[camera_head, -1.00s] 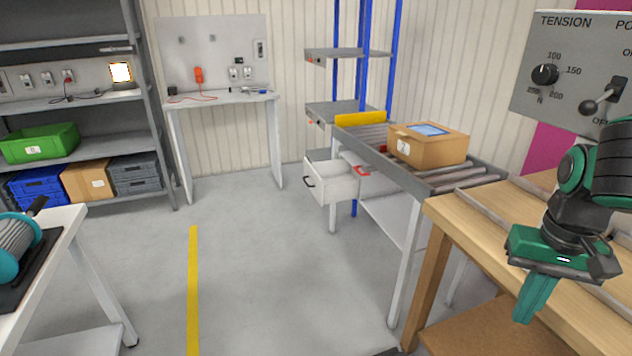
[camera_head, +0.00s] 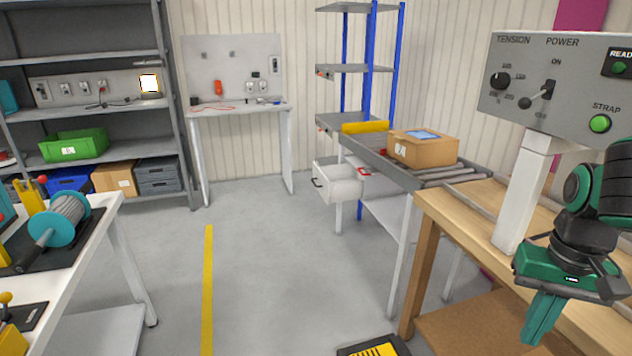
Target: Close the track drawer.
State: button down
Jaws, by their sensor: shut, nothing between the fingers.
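The track drawer appears to be the white drawer (camera_head: 341,186) beneath the far end of the roller track (camera_head: 390,166). It stands pulled out to the left, with a dark handle (camera_head: 317,183) on its left front and a red handle-like part (camera_head: 364,171) near its right end.
A cardboard box (camera_head: 423,150) sits on the roller track. A control panel on a white post (camera_head: 522,190) stands by my arm. A white table with a cable reel (camera_head: 62,219) is at left. Open floor (camera_head: 270,255) with a yellow line (camera_head: 208,290) lies between.

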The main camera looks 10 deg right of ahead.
aim_at(340, 179)
jog(key=u, duration=0.4)
jog(key=i, duration=0.9)
jog(key=u, duration=0.7)
jog(key=i, duration=1.25)
jog(key=z, duration=0.4)
jog(key=i, duration=1.15)
jog(key=z, duration=0.85)
jog(key=i, duration=0.4)
jog(key=z, duration=0.2)
